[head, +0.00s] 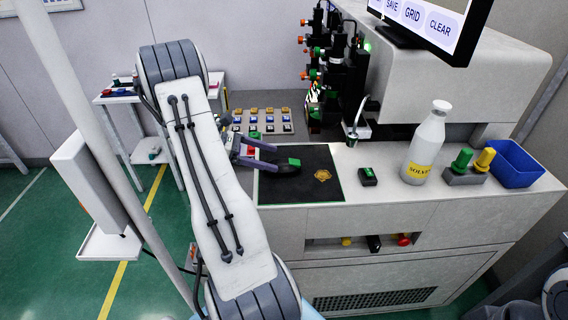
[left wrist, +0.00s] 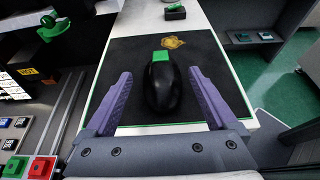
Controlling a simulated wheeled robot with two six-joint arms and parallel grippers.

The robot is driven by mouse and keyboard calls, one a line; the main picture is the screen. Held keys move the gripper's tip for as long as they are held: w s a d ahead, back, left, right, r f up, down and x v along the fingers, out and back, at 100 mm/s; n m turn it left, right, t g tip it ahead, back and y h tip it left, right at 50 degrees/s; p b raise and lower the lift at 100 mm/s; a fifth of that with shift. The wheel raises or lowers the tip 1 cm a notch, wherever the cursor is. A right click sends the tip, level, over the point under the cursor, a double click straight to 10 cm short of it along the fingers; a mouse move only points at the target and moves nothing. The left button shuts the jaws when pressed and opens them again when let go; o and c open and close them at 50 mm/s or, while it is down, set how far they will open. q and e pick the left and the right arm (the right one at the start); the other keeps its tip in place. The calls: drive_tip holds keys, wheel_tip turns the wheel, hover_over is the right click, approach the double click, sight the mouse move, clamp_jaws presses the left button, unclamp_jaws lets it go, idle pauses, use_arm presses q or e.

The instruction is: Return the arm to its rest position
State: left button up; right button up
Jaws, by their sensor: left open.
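My left gripper (head: 276,158) is open at the left edge of a black mat (head: 320,188) on the machine's worktop. In the left wrist view, its purple fingers (left wrist: 158,76) stand on either side of a black mouse-shaped object (left wrist: 160,97) with a green square (left wrist: 161,56) on it. Dark mat shows between the object and each finger, so nothing is gripped. The object also shows in the head view (head: 284,169). I cannot tell the fingers' height above the mat. My right gripper is not in view.
A gold emblem (head: 322,175) marks the mat. To its right are a small black box (head: 368,177), a solvent bottle (head: 424,148), green and yellow knobs (head: 473,161) and a blue bin (head: 515,163). Camera fixtures (head: 340,75) stand behind, and a button panel (head: 262,121) at the back left.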

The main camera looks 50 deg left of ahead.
use_arm(q)
drive_tip(key=shift+v, duration=1.1)
drive_tip(key=w+d+m+g, duration=0.2)
drive_tip(key=d, duration=0.3)
drive_tip(key=w+d+r+m+g+h, duration=0.1)
drive_tip(key=w+d+m+g, duration=0.1)
drive_tip(key=d, duration=0.3)
drive_tip(key=w+d+m+g, duration=0.2)
drive_tip(key=d+m, duration=0.1)
drive_tip(key=d, duration=0.2)
drive_tip(key=shift+d+r, duration=0.1)
drive_tip(key=shift+r, duration=0.3)
drive_tip(key=s+d+r+m+g+y, duration=0.15)
drive_tip(key=d+m+g, duration=0.5)
drive_tip(key=d, duration=0.85)
drive_tip(key=s+d+m+t+y, duration=0.2)
drive_tip(key=s+d+m+y, duration=0.5)
drive_tip(key=s+d+m, duration=0.8)
drive_tip(key=s+m, duration=0.2)
drive_tip(key=m, duration=0.5)
